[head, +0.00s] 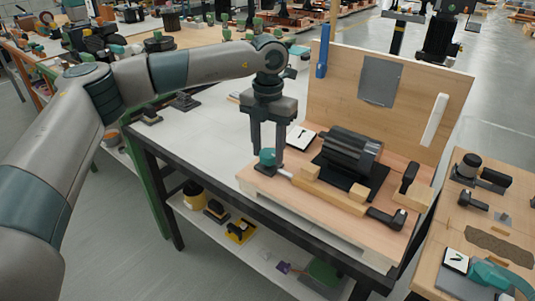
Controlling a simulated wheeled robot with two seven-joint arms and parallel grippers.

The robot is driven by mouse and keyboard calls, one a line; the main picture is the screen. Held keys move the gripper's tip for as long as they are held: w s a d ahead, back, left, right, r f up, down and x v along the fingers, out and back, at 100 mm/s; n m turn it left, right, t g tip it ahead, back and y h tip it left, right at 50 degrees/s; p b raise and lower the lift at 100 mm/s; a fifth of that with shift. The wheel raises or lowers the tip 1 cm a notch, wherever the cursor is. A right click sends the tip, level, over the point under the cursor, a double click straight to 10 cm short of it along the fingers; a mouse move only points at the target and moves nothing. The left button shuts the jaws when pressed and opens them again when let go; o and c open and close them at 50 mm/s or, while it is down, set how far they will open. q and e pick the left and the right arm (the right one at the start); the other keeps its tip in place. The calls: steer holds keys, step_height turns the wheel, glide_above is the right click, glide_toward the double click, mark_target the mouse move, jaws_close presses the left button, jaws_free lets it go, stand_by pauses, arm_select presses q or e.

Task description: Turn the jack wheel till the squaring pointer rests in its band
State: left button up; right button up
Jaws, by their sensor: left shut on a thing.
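A pale rod runs from the wheel toward a wooden bar. A small white card with a dark mark (301,138) stands just behind the gripper; it may be the pointer's dial. The mark is too small to tell a band or where a pointer rests. My right gripper is not in view.
A dark ribbed motor (350,151) sits on the wooden board (320,199), with a black-handled clamp (386,218) in front. An upright wood panel (395,90) stands behind. The white tabletop (205,135) left of the board is mostly clear. Another bench (480,225) stands at right.

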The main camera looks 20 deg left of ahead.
mark_target(269, 153)
arm_select(q)
steer(key=shift+w+r+n+b, duration=0.1)
steer(key=shift+n+b, duration=0.5)
steer(key=shift+n, duration=1.1)
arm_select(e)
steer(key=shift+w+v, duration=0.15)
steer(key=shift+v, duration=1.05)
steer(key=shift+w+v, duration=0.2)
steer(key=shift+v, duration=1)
arm_select(q)
steer(key=o, duration=1.1)
step_height(269, 153, up, 17)
steer(key=shift+r, duration=0.15)
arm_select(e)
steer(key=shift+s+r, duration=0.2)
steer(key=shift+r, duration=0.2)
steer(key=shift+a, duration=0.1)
